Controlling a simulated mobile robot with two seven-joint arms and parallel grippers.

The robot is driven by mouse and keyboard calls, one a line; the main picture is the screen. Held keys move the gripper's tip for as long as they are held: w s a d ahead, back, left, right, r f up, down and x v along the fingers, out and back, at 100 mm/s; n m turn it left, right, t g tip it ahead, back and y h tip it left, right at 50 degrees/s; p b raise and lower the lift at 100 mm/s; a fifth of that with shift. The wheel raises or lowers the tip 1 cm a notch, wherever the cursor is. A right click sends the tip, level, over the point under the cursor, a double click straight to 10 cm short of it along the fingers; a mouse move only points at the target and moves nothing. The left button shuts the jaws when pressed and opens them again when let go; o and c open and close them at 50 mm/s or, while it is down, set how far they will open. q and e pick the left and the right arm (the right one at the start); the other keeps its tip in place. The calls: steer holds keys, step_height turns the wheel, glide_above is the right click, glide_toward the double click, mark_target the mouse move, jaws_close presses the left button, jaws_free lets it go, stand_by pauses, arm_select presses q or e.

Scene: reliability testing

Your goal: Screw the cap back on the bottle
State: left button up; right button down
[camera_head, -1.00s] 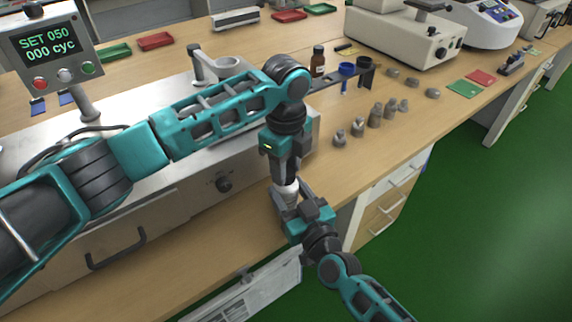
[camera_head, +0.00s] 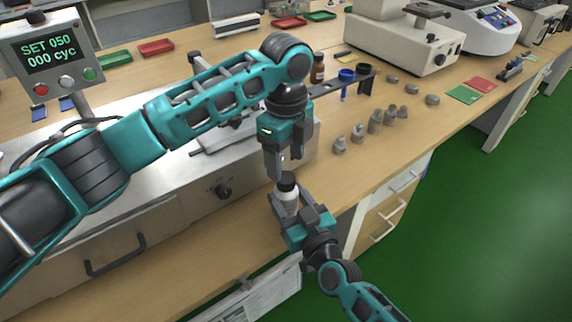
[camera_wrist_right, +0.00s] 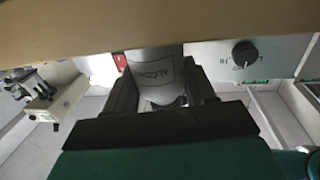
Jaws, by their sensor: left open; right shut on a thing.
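A white bottle (camera_head: 288,197) with a dark cap (camera_head: 287,181) on its top stands roughly upright in my right gripper (camera_head: 285,206), in front of the bench edge. My right gripper is shut on the bottle; the bottle's labelled grey side (camera_wrist_right: 156,75) also shows between the fingers in the right wrist view. My left gripper (camera_head: 283,170) is open, pointing down just above the cap. Its fingers look clear of the cap, though the exact gap is hard to judge. How tightly the cap sits on the bottle cannot be told.
A metal machine (camera_head: 205,175) with a display (camera_head: 50,55) stands on the wooden bench at the left. Several grey weights (camera_head: 376,121) stand to the right of my left gripper. A brown bottle (camera_head: 317,68) and a dark rack (camera_head: 364,80) stand behind. Green floor is open at the right.

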mark_target(286, 177)
arm_select(q)
steer(key=shift+c, duration=0.4)
steer(key=n, duration=0.4)
steer(key=shift+r, duration=0.4)
steer(key=n, duration=0.2)
steer(key=r+n, duration=0.1)
steer(key=n, duration=0.2)
steer(key=shift+n, duration=0.3)
steer(key=n, duration=0.2)
steer(key=r+n, duration=0.1)
steer(key=n, duration=0.6)
steer(key=shift+r+n, duration=0.35)
steer(key=shift+n, duration=0.05)
steer(key=shift+f, duration=4.05)
